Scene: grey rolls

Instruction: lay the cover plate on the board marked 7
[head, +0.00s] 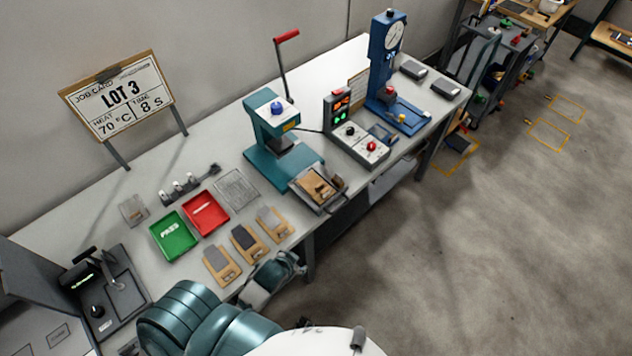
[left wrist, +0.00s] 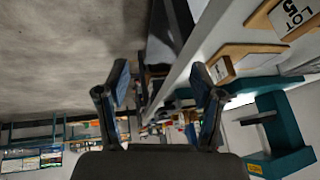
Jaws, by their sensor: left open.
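In the head view several tan boards with grey tops lie along the bench's front edge: a left one (head: 222,265), a middle one (head: 248,243) and a right one (head: 274,223). Their numbers are too small to read there. Another tan board (head: 320,187) sits at the front of the teal press. I cannot tell which item is the cover plate or which board is marked 7. In the left wrist view a tan board (left wrist: 265,17) reads "LOT 5". My left gripper (left wrist: 162,92) is open and empty, apart from the boards, by the bench's front edge. My right gripper is out of view.
A green tray (head: 174,236), a red tray (head: 206,213) and a grey mesh panel (head: 237,189) lie behind the boards. The teal press (head: 275,130), a control box (head: 356,135) and a blue gauge stand (head: 385,70) stand further right. A "LOT 3" job card (head: 120,95) stands behind.

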